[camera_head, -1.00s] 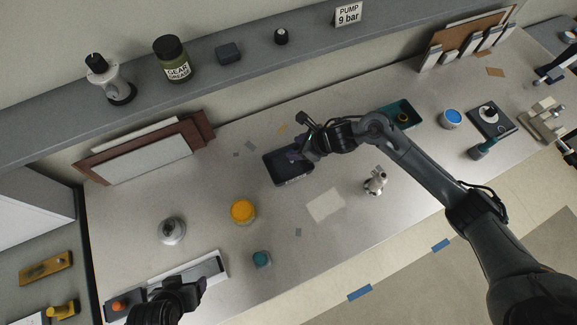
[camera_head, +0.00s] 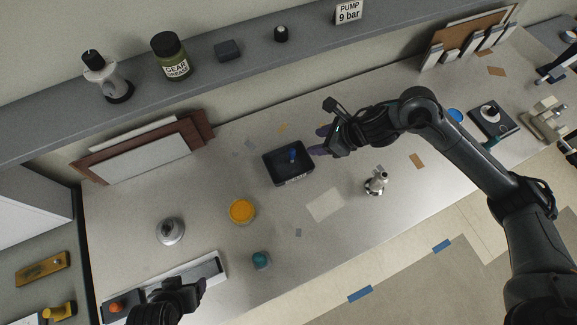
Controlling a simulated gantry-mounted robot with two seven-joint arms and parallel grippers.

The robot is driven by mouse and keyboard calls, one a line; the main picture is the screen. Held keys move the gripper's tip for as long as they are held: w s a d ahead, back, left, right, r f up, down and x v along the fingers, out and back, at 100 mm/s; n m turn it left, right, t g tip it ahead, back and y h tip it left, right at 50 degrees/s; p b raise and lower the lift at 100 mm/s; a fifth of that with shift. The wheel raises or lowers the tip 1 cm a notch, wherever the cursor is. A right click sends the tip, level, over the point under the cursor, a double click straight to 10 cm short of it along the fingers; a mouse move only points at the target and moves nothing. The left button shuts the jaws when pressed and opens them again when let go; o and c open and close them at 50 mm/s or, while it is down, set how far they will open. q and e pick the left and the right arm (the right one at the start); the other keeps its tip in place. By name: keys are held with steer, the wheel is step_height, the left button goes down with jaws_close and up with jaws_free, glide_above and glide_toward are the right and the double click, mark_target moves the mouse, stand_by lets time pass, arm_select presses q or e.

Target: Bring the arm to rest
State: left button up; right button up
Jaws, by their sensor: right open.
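The tray holds a small blue item (camera_head: 292,154). My left gripper (camera_head: 203,288) is at the bottom left, over a long grey and white device with an orange knob (camera_head: 116,308). Only part of the left gripper shows, and I cannot tell whether its jaws are open or shut.
On the bench stand a yellow-topped pot (camera_head: 242,211), a silver domed item (camera_head: 171,231), a teal-topped piece (camera_head: 261,260) and a small metal fitting (camera_head: 376,183). A grey shelf (camera_head: 190,92) runs along the back with a grease jar (camera_head: 171,56). The bench's front middle is mostly clear.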

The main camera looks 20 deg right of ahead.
steer(key=shift+s+d+r, duration=0.1)
steer(key=shift+s+r, duration=0.05)
steer(key=shift+r, duration=0.05)
stand_by(0.3)
